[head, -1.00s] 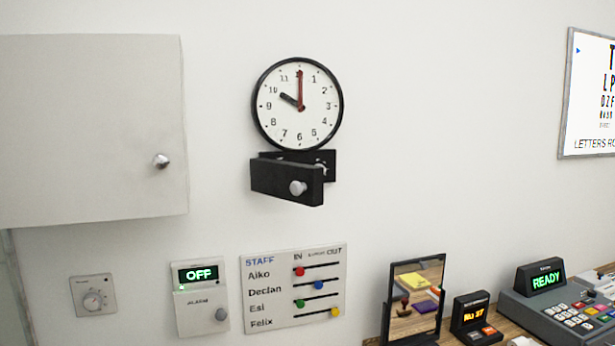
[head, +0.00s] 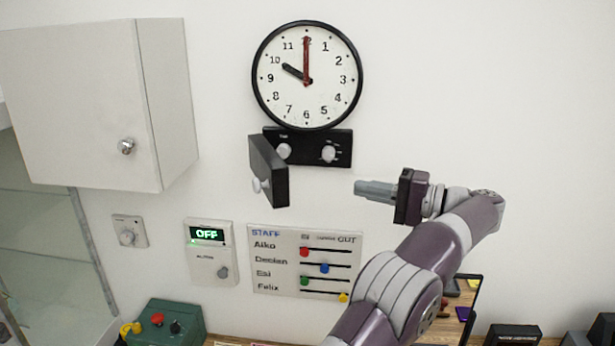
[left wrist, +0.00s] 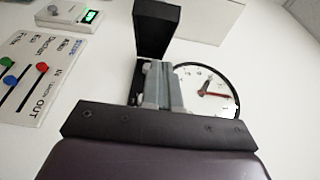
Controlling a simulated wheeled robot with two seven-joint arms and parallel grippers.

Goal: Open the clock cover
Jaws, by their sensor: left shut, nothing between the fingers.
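The wall clock (head: 325,95) is round and white with a black rim. Below it is a black panel (head: 306,146) with two pale knobs (head: 328,153). The black clock cover (head: 275,178) stands swung out from the panel's left end, with a pale knob on its face. In the left wrist view the cover (left wrist: 155,30) stands out beyond my fingers, and the clock (left wrist: 218,82) is to the right. My left gripper (head: 357,187) is shut and empty, pointing left, to the right of the cover and apart from it. My right gripper is not in view.
A white wall cabinet (head: 75,100) hangs at the left. A staff board (head: 270,283) with sliders, an alarm box (head: 205,262) and a dial (head: 128,232) are on the wall below. A green box (head: 175,315) is at the bottom left. The wall right of the clock is clear.

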